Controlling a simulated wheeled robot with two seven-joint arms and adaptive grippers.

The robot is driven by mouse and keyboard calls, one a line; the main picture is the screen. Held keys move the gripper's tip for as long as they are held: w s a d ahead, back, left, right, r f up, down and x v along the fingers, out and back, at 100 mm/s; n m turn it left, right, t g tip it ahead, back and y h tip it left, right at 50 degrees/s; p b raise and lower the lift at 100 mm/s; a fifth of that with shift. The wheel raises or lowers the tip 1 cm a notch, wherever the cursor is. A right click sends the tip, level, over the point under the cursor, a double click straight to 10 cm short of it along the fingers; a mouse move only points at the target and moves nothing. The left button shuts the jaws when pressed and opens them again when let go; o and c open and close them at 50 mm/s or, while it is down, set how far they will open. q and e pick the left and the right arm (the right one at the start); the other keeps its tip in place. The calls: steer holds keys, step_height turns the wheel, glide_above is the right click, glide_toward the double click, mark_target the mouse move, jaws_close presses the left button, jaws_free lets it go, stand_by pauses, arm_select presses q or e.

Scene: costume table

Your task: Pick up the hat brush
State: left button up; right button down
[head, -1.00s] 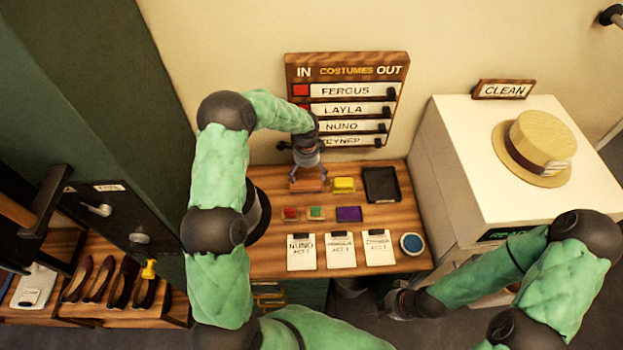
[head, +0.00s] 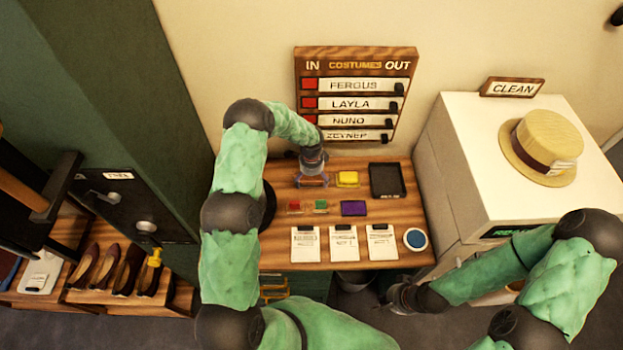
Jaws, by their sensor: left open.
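My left gripper (head: 312,181) points down at the back left of the wooden table, left of a yellow pad. It is open. A small brown, wooden-looking block sat beneath it a second ago and may be the hat brush. Now the fingers cover that spot, and I cannot clearly make the block out or tell whether they touch it. My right gripper (head: 391,299) is low, in front of the table's right front edge and away from the tabletop things. Its fingers are too dark to read.
The wooden table (head: 275,230) holds a yellow pad (head: 347,179), a black tray (head: 387,180), a purple pad (head: 353,208), small red and green pads, cards and a round blue tin (head: 415,239). A straw hat (head: 543,143) sits on the white cabinet (head: 465,130) at right.

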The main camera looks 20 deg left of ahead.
mark_target(312, 179)
arm_select(q)
steer(key=shift+f, duration=0.3)
steer(key=shift+c, duration=0.3)
steer(key=c, duration=1.3)
step_height(312, 179, up, 10)
steer(key=shift+r, duration=0.1)
steer(key=o, duration=0.6)
steer(key=c, duration=0.4)
